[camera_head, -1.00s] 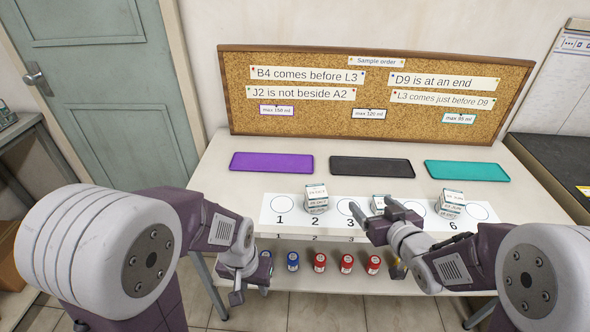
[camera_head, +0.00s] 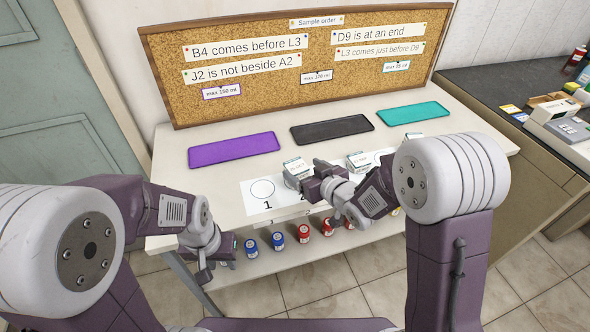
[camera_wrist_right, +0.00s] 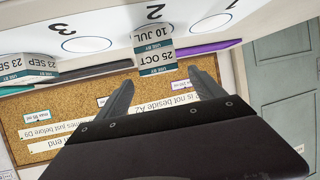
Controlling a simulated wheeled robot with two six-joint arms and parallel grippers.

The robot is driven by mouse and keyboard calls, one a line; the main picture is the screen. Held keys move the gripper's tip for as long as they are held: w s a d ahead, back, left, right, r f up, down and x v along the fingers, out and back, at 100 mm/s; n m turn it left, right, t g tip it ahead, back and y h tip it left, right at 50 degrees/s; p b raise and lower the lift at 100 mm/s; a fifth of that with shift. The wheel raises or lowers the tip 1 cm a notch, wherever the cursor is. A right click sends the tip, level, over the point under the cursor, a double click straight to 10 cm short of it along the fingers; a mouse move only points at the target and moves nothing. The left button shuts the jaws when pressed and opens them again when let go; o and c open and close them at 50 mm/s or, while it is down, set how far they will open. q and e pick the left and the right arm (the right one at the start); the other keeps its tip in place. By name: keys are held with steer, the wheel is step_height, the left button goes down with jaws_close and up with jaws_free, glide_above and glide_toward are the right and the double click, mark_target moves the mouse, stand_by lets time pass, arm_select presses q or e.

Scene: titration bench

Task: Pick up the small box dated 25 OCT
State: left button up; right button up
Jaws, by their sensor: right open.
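The small box dated 25 OCT (camera_wrist_right: 157,56) shows upside down in the right wrist view, white with teal bands; a 10 JUL date is on another face. In the head view this box (camera_head: 295,170) stands near the second spot of the numbered strip. My right gripper (camera_wrist_right: 161,82) is open, its two fingers spread either side of the box in the picture; no contact shows. In the head view my right gripper (camera_head: 313,178) is just right of the box and partly covers it. My left gripper (camera_head: 204,268) hangs low at the table's front left; its fingers are unclear.
Another small box (camera_head: 358,160) stands farther right; a box dated 23 SEP (camera_wrist_right: 34,70) shows in the wrist view. Purple (camera_head: 233,149), black (camera_head: 332,129) and teal (camera_head: 415,113) mats lie behind. Several blue and red capped bottles (camera_head: 303,233) stand below the tabletop. A corkboard (camera_head: 290,65) stands at the back.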

mark_target(297, 166)
steer(key=x, duration=0.5)
steer(key=shift+s, duration=0.15)
steer(key=shift+c, duration=0.9)
steer(key=c, duration=1.3)
steer(key=shift+r, duration=0.55)
steer(key=r, duration=0.1)
steer(key=r+p, duration=0.1)
steer(key=d+r, duration=0.1)
steer(key=r, duration=0.1)
steer(key=shift+w+d+r, duration=0.1)
steer(key=shift+w, duration=0.25)
steer(key=w+d+r+p, duration=0.1)
steer(key=d+r, duration=0.1)
steer(key=d, duration=0.1)
steer(key=w+d+r+p, duration=0.2)
steer(key=d, duration=0.1)
steer(key=w+d+r+p, duration=0.1)
steer(key=d, duration=0.2)
steer(key=shift+w+d+r, duration=0.1)
steer(key=shift+w+r, duration=0.15)
steer(key=shift+r, duration=0.15)
